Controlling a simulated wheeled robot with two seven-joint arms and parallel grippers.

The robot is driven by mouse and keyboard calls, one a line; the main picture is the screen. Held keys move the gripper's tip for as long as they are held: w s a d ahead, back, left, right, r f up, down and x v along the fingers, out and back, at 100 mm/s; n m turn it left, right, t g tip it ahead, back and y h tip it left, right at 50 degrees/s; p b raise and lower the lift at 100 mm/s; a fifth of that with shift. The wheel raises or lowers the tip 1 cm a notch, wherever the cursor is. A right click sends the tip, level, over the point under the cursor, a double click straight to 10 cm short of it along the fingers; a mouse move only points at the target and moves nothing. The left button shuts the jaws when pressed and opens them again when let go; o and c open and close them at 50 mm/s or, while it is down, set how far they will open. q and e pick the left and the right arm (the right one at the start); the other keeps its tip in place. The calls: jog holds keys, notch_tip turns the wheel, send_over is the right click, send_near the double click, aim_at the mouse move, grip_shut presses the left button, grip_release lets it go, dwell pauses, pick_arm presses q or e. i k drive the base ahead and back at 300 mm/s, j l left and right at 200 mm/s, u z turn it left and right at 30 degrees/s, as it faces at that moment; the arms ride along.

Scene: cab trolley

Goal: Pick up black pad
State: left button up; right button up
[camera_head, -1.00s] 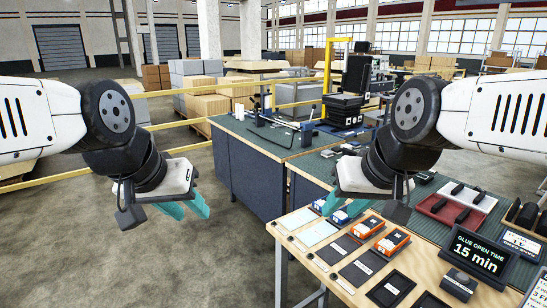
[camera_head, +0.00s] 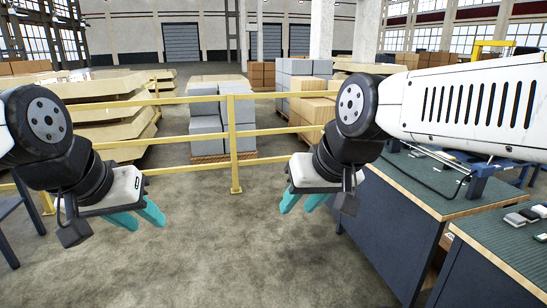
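No black pad that I can make out shows in the view now. My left gripper (camera_head: 139,220) hangs at the left over bare floor, its two teal fingers apart with nothing between them. My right gripper (camera_head: 300,205) hangs near the middle, left of the workbenches. Its teal fingers are also apart and empty. Neither gripper touches anything.
A blue-grey workbench (camera_head: 395,230) with a green top stands at the right. A second bench with a green mat (camera_head: 500,252) and small grey items (camera_head: 515,220) is cut off at the lower right. A yellow railing (camera_head: 232,145) crosses behind. The floor (camera_head: 230,260) between is clear.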

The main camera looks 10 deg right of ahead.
aim_at(531, 217)
jog(key=i+z, duration=0.4)
jog(key=i, duration=0.25)
jog(key=i+j+z, duration=0.35)
jog(key=i, duration=0.25)
jog(key=i+l+z, duration=0.15)
jog(key=z, duration=0.25)
jog(key=i+z, duration=0.25)
jog(key=z, duration=0.15)
jog(key=i+z, duration=0.2)
jog(key=z, duration=0.25)
jog(key=i+z, duration=0.2)
jog(key=z, duration=0.2)
jog(key=i+l+z, duration=0.1)
jog(key=i+z, duration=0.55)
jog(key=i+l+u, duration=0.1)
jog(key=i, duration=0.25)
jog(key=i+l, duration=0.25)
jog(key=i+u, duration=0.05)
jog(key=i, duration=0.05)
